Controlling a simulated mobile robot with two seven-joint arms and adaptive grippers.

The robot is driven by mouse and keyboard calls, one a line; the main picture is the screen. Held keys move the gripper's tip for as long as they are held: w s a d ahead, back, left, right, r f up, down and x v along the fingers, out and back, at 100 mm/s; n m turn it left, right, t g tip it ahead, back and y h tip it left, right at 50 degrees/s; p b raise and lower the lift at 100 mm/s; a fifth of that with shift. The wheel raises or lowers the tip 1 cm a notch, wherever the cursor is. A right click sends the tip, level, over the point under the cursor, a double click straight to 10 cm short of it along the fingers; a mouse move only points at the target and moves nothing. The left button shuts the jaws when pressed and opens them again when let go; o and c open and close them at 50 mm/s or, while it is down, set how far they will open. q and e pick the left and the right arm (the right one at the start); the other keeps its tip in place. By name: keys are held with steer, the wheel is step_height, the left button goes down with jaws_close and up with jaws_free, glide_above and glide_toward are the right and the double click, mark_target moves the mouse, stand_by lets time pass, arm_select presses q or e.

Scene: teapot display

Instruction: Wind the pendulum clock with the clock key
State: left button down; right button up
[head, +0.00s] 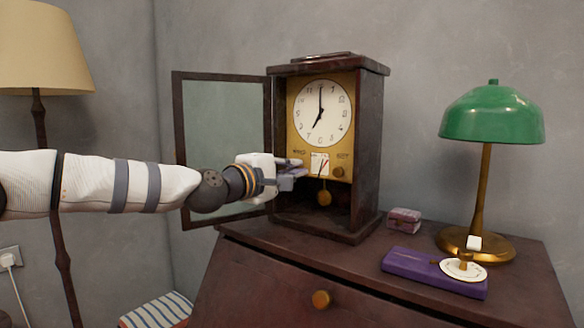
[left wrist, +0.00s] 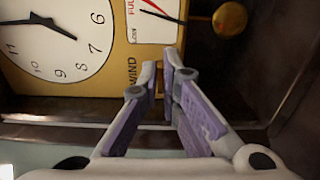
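The pendulum clock (head: 329,64) stands on the dresser with its glass door (head: 222,130) swung open to the left. Its dial (head: 320,112) shows about seven. Below the dial are a small gauge (head: 320,163), a knob (head: 338,172) under the right-hand lettering, and the round pendulum bob (head: 324,198). My left gripper (head: 300,169) reaches in at the left of the gauge. In the left wrist view its fingertips (left wrist: 159,64) are close together beside the WIND lettering (left wrist: 130,75), hiding the spot there. I cannot make out a clock key between them. My right gripper is out of view.
On the dresser (head: 290,260), right of the clock, are a small patterned box (head: 404,220), a purple case (head: 412,264) with a white dish (head: 462,270) on it, and a green lamp (head: 492,115). The open door stands behind my left arm.

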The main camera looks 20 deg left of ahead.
arm_select(q)
steer(key=shift+m, duration=1.1)
steer(key=c, duration=1.8)
jaws_free()
steer(key=shift+f, duration=0.1)
steer(key=v, duration=1.2)
